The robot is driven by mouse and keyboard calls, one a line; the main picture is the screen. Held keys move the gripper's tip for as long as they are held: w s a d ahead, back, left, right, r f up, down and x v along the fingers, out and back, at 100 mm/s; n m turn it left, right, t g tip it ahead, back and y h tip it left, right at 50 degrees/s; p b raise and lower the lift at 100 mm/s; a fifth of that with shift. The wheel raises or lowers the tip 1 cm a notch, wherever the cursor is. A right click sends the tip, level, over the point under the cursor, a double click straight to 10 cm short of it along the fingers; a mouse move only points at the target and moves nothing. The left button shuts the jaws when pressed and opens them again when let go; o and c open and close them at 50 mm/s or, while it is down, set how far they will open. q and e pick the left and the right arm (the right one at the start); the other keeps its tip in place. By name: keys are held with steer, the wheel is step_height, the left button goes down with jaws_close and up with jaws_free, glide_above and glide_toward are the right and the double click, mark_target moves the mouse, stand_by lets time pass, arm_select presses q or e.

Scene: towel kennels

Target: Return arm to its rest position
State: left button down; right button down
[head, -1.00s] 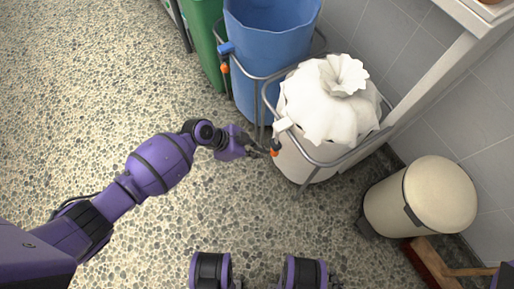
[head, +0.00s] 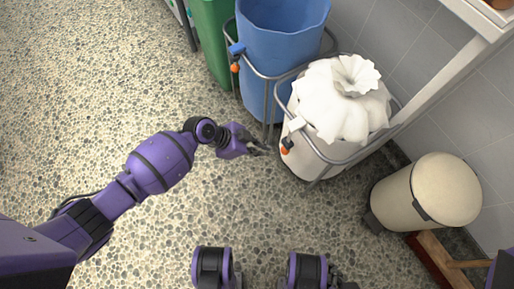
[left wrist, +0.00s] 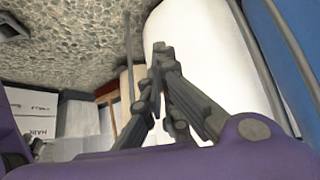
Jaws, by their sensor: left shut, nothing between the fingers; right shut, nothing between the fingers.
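My left arm (head: 160,165) reaches in from the lower left of the head view, stretched out over the pebbled floor. My left gripper (head: 263,150) is at its end, shut and empty, just left of the white bin (head: 300,160) with its white bag (head: 345,105). A small gap shows between the fingertips and the bin in the picture. In the left wrist view the dark fingers (left wrist: 157,75) are close together with nothing between them, in front of the white bin (left wrist: 205,50). I cannot make out my right gripper.
A cream pedal bin (head: 425,190) stands at right by the tiled wall (head: 410,50), near a wooden-handled thing (head: 435,260). The pebbled floor (head: 90,80) at left is clear.

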arm_select(q)
steer(key=p+v, duration=0.2)
steer(key=v, duration=0.8)
